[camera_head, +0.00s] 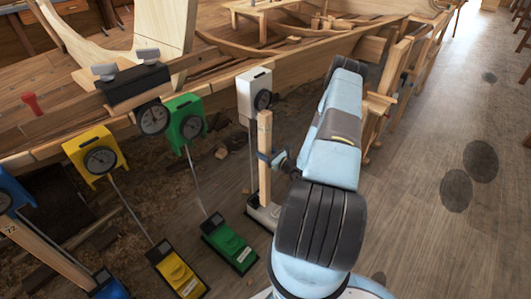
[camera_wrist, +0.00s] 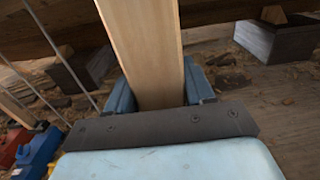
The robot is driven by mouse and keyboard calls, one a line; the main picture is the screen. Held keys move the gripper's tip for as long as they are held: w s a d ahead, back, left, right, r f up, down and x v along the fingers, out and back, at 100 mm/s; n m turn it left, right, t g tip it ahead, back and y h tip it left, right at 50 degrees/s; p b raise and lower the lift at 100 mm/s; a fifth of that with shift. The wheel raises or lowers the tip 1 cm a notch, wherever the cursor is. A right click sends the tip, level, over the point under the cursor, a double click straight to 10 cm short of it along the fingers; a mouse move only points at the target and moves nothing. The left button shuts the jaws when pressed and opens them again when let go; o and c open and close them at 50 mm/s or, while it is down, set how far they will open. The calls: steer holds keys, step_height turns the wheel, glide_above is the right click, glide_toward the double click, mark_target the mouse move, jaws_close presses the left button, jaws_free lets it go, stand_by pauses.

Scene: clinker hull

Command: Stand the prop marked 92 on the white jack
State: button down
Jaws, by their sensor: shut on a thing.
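A pale wooden prop (camera_head: 265,130) stands upright in my gripper (camera_head: 272,158); its number is not readable here. In the wrist view the prop (camera_wrist: 147,50) runs up between the two blue fingers of my gripper (camera_wrist: 158,92), which are shut on it. The white jack's boxy head with a dial (camera_head: 250,97) is just behind the prop's top, slightly to the left. The white jack's base (camera_head: 252,212) lies under the prop's lower end. I cannot tell whether the prop's foot touches the base.
The green jack (camera_head: 186,122), yellow jack (camera_head: 94,152) and blue jack (camera_head: 10,194) stand to the left. A second prop (camera_head: 48,252) leans by the blue one. The wooden hull (camera_head: 215,80) rises behind. The floor (camera_head: 430,235) at right is mostly clear.

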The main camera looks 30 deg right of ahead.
steer(key=w+a+f, duration=0.2)
steer(key=w+f, duration=0.3)
steer(key=w, duration=0.2)
steer(key=shift+w+a, duration=0.25)
steer(key=shift+a, duration=0.15)
stand_by(1.5)
stand_by(0.3)
steer(key=shift+w+f, duration=0.1)
steer(key=shift+f, duration=0.2)
stand_by(0.6)
steer(key=shift+w, duration=0.1)
stand_by(0.8)
steer(key=shift+c, duration=1.7)
jaws_free()
steer(key=shift+f, duration=0.1)
steer(key=v, duration=1.3)
steer(key=shift+s, duration=0.4)
steer(key=shift+s+d, duration=0.1)
